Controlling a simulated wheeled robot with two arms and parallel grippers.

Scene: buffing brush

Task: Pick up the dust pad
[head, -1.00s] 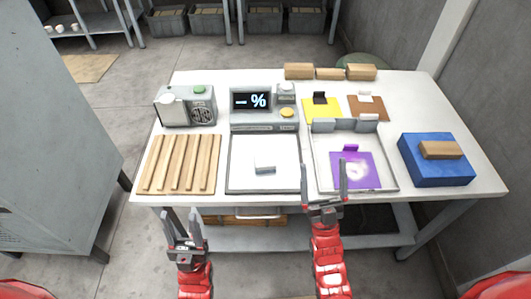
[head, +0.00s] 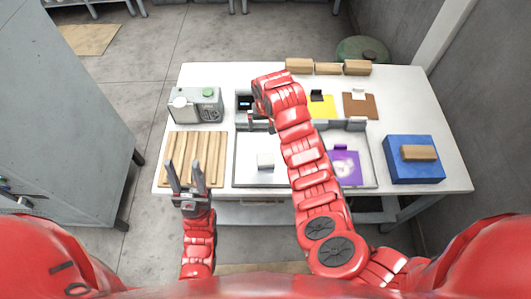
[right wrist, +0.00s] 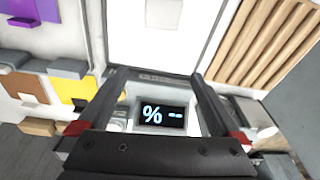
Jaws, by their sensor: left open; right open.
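I cannot tell for sure which piece is the dust pad. A small pale block (head: 265,160) lies in the middle tray (head: 240,172); it also shows in the right wrist view (right wrist: 162,13). A purple sheet with a white dusty patch (head: 344,168) lies in the right tray (head: 370,168), partly hidden by my right arm. My right gripper (head: 261,124) is open and empty over the display unit, behind the pale block. The wrist view shows the display (right wrist: 161,115) between its fingers (right wrist: 157,78). My left gripper (head: 184,166) is open and empty near the slatted wooden board's front edge.
A grey device with a green button (head: 196,104) stands at the back left, behind the slatted board (head: 192,150). Yellow (head: 321,107) and brown (head: 361,106) sheets lie at the back. A blue block (head: 413,172) bears a wooden piece (head: 419,152). Wooden blocks (head: 328,68) line the far edge.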

